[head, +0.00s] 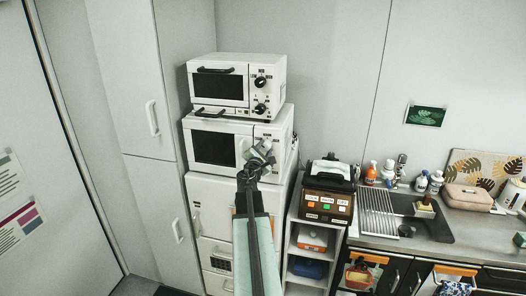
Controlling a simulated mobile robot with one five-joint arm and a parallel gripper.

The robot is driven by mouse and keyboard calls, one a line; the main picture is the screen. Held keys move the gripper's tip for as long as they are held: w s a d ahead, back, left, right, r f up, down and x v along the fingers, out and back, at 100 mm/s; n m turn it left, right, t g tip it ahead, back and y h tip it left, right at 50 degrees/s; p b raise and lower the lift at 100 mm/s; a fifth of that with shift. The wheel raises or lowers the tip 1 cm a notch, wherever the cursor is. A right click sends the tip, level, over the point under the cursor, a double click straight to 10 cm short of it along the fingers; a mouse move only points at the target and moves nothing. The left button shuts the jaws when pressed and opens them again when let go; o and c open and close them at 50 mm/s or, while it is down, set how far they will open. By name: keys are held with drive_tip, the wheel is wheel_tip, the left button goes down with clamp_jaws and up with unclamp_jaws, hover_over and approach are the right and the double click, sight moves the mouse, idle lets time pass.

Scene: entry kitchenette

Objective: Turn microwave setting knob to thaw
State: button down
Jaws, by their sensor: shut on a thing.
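The white microwave (245,139) stands on a white cabinet, with a dark door window on its left and a control panel on its right. My gripper (261,152) is at that control panel, in front of its right side. It is shut on the microwave's setting knob, which is mostly hidden behind the jaws. The knob's pointer and the thaw mark cannot be made out.
A white toaster oven (233,68) with two black knobs sits on top of the microwave. A black and brown machine (328,190) stands on a shelf unit to the right. A sink (415,217) and counter lie farther right.

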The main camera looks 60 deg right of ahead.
drive_tip(key=shift+s+d, duration=0.1)
drive_tip(key=shift+s, duration=0.15)
drive_tip(key=c, duration=1)
unclamp_jaws()
drive_tip(key=shift+o, duration=0.5)
drive_tip(key=shift+s+d, duration=0.1)
drive_tip(key=v, duration=0.8)
drive_tip(key=shift+w, duration=0.25)
